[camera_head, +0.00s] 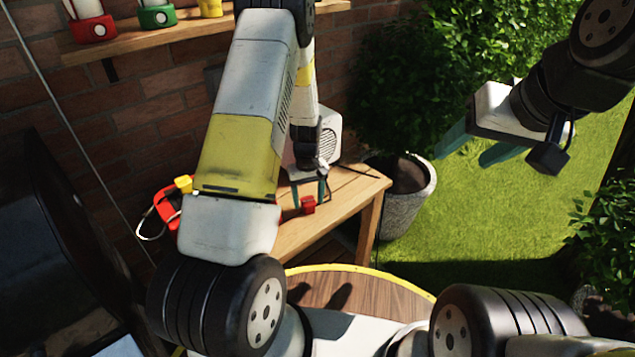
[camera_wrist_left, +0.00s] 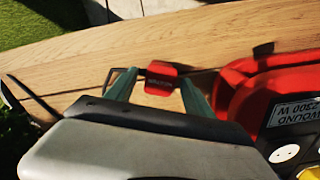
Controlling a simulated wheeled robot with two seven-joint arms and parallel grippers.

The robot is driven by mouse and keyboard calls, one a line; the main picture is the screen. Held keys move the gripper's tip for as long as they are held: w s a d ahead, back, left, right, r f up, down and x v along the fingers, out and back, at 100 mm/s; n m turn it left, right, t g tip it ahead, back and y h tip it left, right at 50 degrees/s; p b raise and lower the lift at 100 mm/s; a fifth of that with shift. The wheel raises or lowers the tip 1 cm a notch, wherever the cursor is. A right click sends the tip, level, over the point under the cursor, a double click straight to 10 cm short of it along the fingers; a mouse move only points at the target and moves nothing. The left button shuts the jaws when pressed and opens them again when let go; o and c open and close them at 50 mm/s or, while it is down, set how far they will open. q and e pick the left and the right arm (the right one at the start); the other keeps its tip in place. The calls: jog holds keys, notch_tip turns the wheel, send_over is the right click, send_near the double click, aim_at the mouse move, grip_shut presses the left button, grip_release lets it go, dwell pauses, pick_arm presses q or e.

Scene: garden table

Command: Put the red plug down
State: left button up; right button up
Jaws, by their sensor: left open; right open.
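The red plug (camera_head: 308,205) is at the wooden table (camera_head: 345,197), near its front edge. In the left wrist view the plug (camera_wrist_left: 161,76) lies over the wood, between and just beyond my left fingertips, with dark marks beside it. My left gripper (camera_head: 309,189) points down at the plug with its teal fingers spread; it also shows in the left wrist view (camera_wrist_left: 156,88). I cannot tell whether a finger touches the plug. My right gripper (camera_head: 465,157) is open and empty, held high over the grass, far from the table.
A red cable reel (camera_head: 166,207) with a yellow part sits left of the plug, partly behind my left arm; it is close by in the left wrist view (camera_wrist_left: 275,95). A white box with a grille (camera_head: 330,137) stands at the table's back. A potted bush (camera_head: 407,205) is to the right.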

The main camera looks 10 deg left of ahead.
pick_arm(q)
notch_tip(320, 180, up, 11)
notch_tip(320, 180, up, 17)
jog(key=m+t+h, duration=0.2)
jog(key=t, duration=0.1)
send_over(308, 201)
jog(key=s+d, duration=0.1)
jog(key=s, duration=0.7)
jog(key=s+r+m+t, duration=0.1)
jog(key=s+r+m, duration=0.1)
jog(key=s+r, duration=0.3)
jog(key=s+d+r+m+t, duration=0.1)
jog(key=s+r, duration=0.4)
jog(key=s, duration=0.6)
jog(key=shift+d+m+t, duration=0.15)
jog(key=shift+m+t, duration=0.45)
jog(key=shift+m, duration=0.1)
jog(key=shift+s, duration=0.1)
